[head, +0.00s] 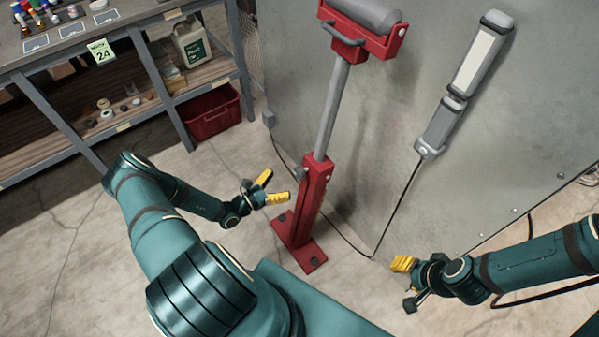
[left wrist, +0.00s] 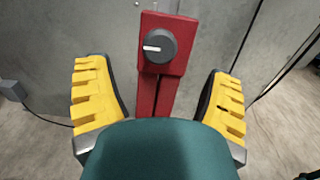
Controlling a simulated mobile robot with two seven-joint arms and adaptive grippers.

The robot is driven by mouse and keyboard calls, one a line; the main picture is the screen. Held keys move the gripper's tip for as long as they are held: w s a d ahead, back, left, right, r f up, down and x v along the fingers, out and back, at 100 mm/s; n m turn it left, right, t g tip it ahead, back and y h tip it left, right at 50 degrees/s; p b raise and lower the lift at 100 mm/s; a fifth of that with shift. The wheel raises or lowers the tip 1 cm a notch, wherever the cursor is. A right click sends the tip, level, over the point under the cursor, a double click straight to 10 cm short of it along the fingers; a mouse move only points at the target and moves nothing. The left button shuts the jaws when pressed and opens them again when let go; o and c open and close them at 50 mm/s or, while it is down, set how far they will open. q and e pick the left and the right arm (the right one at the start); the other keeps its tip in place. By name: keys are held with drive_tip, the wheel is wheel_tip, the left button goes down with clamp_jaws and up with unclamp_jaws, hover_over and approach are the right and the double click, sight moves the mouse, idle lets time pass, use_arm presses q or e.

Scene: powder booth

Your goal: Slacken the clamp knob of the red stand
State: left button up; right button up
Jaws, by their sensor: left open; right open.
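The red stand (head: 313,205) stands upright on the floor with a grey post and a roller head on top. Its clamp knob (left wrist: 159,46) is round and dark grey with a white mark pointing left, on the red column in the left wrist view. In the head view the knob (head: 299,173) shows small at the column's upper left. My left gripper (head: 271,188) is open just left of the column; in its wrist view the yellow fingers lie either side below the knob, apart from it. My right gripper (head: 404,283) is at the lower right, away from the stand, and open.
A grey wall panel (head: 375,150) stands close behind the stand. A lamp (head: 465,85) hangs on it, its cable running down to the floor. A shelf unit (head: 75,75) and a red crate (head: 210,112) are at the upper left.

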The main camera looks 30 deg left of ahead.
sight(296, 174)
use_arm(q)
drive_tip(key=b+x, duration=0.1)
drive_tip(key=x, duration=0.7)
drive_tip(key=shift+w+d, duration=0.1)
drive_tip(key=shift+w, duration=0.1)
drive_tip(key=c, duration=1.2)
